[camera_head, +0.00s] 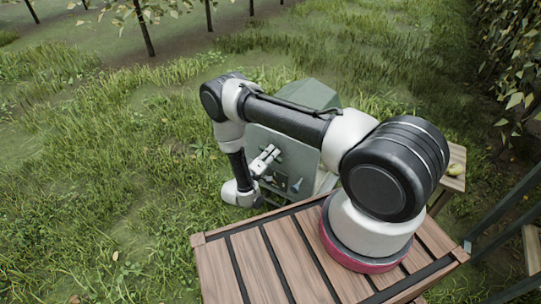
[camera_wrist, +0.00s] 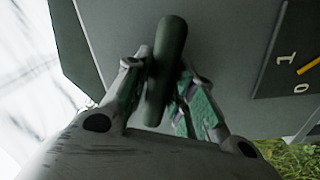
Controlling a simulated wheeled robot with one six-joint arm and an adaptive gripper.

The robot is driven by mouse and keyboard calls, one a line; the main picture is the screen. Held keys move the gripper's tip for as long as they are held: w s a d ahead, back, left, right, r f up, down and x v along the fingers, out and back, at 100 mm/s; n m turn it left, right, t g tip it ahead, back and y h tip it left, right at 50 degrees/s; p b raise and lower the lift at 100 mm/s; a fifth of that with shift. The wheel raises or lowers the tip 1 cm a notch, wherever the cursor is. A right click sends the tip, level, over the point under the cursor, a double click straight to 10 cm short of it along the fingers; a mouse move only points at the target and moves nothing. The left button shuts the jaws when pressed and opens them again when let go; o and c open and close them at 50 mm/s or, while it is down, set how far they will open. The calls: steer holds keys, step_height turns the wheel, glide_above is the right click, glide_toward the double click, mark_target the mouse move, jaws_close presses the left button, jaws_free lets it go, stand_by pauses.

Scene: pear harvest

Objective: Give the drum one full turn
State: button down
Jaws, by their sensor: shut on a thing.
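A grey-green machine housing (camera_head: 318,95) stands on the grass beyond the wooden deck; the drum itself cannot be made out apart from it. In the wrist view, a dark green rod-like handle (camera_wrist: 170,38) stands in front of the housing's grey face (camera_wrist: 215,45). My gripper (camera_wrist: 160,76) is shut on this handle, one finger on each side. In the head view, my gripper (camera_head: 264,160) is at the left part of the housing's near face, where the handle is too small to tell.
A dark panel marked 0 and 1 with a yellow pointer (camera_wrist: 309,66) is right of the handle. My arm stands over the wooden slatted deck (camera_head: 262,262). A small wooden surface with a yellowish pear (camera_head: 456,170) is at right. Grass lies open at left.

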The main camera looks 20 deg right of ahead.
steer(key=m, duration=0.4)
steer(key=shift+m, duration=0.3)
steer(key=c, duration=1.1)
jaws_free()
steer(key=v, duration=1)
